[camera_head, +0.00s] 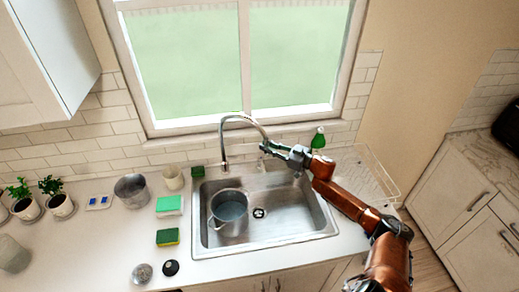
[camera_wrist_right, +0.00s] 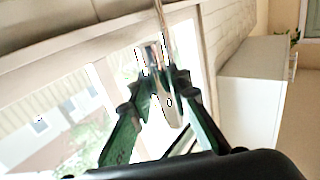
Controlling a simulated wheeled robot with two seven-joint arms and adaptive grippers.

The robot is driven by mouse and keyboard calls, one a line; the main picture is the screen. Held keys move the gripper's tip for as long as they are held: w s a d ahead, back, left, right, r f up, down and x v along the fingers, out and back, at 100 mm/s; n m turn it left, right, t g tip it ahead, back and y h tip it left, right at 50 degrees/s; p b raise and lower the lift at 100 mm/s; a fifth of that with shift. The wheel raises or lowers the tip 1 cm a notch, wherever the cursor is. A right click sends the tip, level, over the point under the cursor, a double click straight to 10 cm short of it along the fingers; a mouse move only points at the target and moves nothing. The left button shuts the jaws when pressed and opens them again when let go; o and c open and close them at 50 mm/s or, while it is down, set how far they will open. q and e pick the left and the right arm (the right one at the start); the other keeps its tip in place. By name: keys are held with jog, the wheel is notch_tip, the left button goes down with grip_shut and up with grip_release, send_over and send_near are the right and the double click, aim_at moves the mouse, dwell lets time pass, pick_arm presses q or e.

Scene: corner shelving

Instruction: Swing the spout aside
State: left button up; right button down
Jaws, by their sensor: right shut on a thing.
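The chrome spout (camera_head: 241,118) rises from behind the sink and arches over to the right, its outlet end over the right part of the sink. My right gripper (camera_head: 268,148) is shut on the spout near its outlet end. In the right wrist view the two fingers of the right gripper (camera_wrist_right: 160,75) close around the shiny spout (camera_wrist_right: 167,100). The sink (camera_head: 285,215) is a steel basin, and a grey metal pot (camera_head: 229,213) stands in its left part. My left gripper is not in view.
Green and yellow sponges (camera_head: 167,237), a metal cup (camera_head: 131,190), a beige cup (camera_head: 173,178) and potted plants (camera_head: 58,205) stand left of the sink. A green bottle (camera_head: 318,139) stands behind my right arm. A wire rack (camera_head: 376,172) is at right. The window (camera_head: 190,65) is close behind the spout.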

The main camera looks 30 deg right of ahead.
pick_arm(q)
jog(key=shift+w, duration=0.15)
pick_arm(e)
jog(key=shift+d+f, duration=0.1)
jog(key=shift+d, duration=0.1)
jog(key=c, duration=2)
grip_release()
jog(key=shift+c, duration=0.2)
jog(key=shift+o, duration=1.2)
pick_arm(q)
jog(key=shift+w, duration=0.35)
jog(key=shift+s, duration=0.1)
pick_arm(e)
jog(key=shift+a, duration=0.1)
jog(key=v, duration=1.2)
